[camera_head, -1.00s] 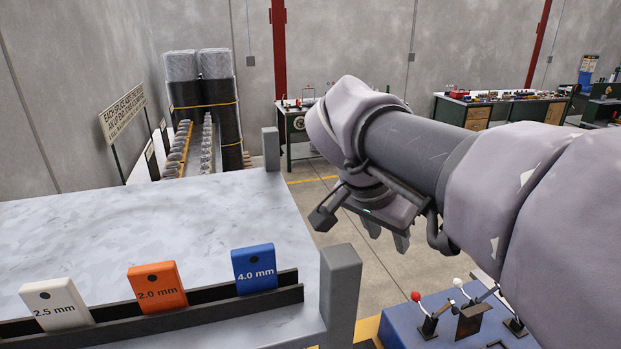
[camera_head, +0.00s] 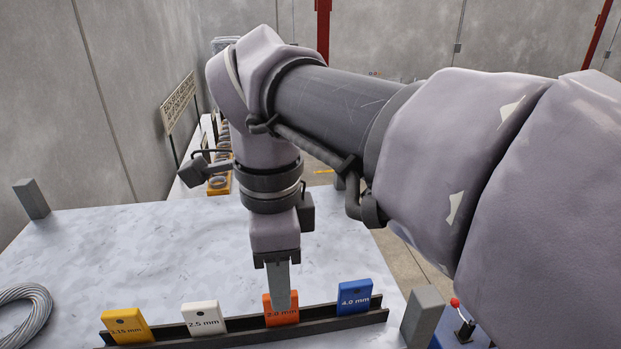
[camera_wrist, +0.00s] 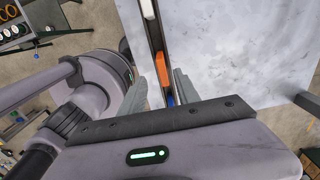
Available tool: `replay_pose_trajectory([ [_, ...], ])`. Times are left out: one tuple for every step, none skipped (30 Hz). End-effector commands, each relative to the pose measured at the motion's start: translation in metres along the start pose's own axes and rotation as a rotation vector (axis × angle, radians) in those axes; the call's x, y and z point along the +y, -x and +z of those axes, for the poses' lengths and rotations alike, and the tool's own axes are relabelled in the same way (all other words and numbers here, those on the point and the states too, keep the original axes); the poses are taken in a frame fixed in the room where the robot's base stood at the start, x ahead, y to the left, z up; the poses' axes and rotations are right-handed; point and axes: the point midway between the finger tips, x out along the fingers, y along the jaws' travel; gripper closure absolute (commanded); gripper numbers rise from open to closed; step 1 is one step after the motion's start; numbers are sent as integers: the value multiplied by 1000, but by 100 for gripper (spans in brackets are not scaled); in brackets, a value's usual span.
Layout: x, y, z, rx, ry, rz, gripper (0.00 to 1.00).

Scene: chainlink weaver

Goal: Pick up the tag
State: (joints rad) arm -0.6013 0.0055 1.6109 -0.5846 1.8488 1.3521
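Several tags stand in a row in a dark rack (camera_head: 340,313) on the pale table: a yellow tag (camera_head: 127,327), a white 2.5 mm tag (camera_head: 204,319), an orange 2.0 mm tag (camera_head: 291,311) and a blue 4.0 mm tag (camera_head: 355,297). My gripper (camera_head: 280,298) points down at the orange tag, a finger hiding part of it. In the wrist view my gripper (camera_wrist: 154,76) is open, and the orange tag (camera_wrist: 161,68) shows between its fingers. I cannot tell whether the fingers touch it. The blue tag (camera_wrist: 170,100) is partly hidden there by the gripper body.
A coil of grey cable (camera_head: 24,315) lies at the table's left. Grey posts stand at the table's corners (camera_head: 424,318) (camera_head: 32,199). A blue box with a red-knobbed lever (camera_head: 457,311) is at the right. The tabletop (camera_head: 140,255) behind the rack is clear.

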Motion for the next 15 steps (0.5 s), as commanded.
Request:
replay_pose_trajectory([
  [0,-6,0,0,0,1,62],
  [0,-8,0,0,0,0,62],
  [0,-12,0,1,1,1,62],
  [-1,-17,-1,1,1,1,62],
  [-1,-23,-1,1,0,2,62],
  [-3,-31,-2,1,1,2,62],
  [-3,-37,-2,1,0,3,62],
  [-4,-43,-2,1,0,2,62],
  [-4,-51,-2,1,1,2,62],
  [-4,-54,-2,0,1,0,62],
  [-4,-58,-2,0,0,1,62],
  [-4,-60,-2,1,0,-1,62],
  [-4,-61,-2,0,1,-1,62],
  [-4,-61,-2,0,1,-2,62],
  [-4,-61,-2,0,1,-2,62],
])
